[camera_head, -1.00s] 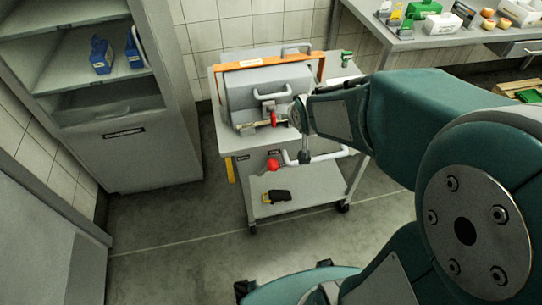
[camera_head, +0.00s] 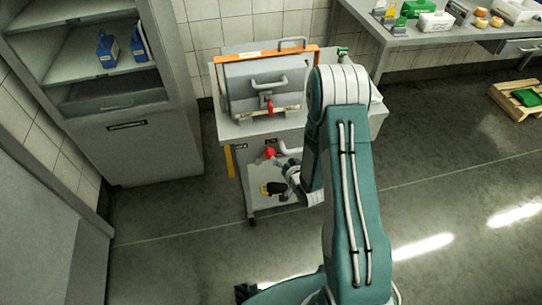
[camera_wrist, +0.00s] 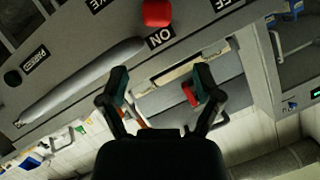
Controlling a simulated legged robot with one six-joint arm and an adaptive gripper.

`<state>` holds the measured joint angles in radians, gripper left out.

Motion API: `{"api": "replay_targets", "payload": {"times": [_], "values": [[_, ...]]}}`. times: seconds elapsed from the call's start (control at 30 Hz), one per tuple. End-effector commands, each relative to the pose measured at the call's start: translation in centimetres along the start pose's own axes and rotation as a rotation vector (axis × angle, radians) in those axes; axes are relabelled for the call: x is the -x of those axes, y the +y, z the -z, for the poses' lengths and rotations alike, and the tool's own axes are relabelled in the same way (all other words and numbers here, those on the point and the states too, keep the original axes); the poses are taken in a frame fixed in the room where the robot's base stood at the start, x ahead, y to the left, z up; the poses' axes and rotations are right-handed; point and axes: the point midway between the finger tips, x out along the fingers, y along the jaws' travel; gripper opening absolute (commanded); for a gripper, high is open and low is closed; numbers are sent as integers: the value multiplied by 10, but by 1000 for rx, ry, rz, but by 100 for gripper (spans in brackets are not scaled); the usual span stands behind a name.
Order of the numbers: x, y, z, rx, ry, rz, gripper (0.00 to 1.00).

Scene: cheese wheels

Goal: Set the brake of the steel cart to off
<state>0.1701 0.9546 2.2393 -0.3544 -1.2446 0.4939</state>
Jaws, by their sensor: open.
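The steel cart (camera_head: 226,128) stands against the tiled wall. A red knob (camera_head: 270,153) sits on its front panel, below the top. In the wrist view the red knob (camera_wrist: 157,13) is at the top, close to the ON label (camera_wrist: 160,37); the OFF label (camera_wrist: 225,4) is farther right. A cut-off label there appears to end BRAKE. My gripper (camera_head: 282,168) is low in front of the cart, close to the knob. In the wrist view my gripper (camera_wrist: 160,74) is open and empty, its fingers apart, with the knob beyond the tips. Contact is not visible.
A grey case (camera_head: 255,88) with an orange frame and a small red handle (camera_head: 269,106) rests on the cart top. A cabinet (camera_head: 145,150) stands left. The floor (camera_head: 440,215) at right is clear.

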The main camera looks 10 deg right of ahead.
Motion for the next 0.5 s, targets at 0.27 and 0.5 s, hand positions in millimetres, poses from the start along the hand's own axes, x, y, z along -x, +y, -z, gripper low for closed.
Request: {"api": "replay_targets", "payload": {"times": [0.27, 0.5], "values": [[-4, 6, -19, -42, 27, 32, 83], [-42, 4, -18, -39, 27, 33, 83]]}}
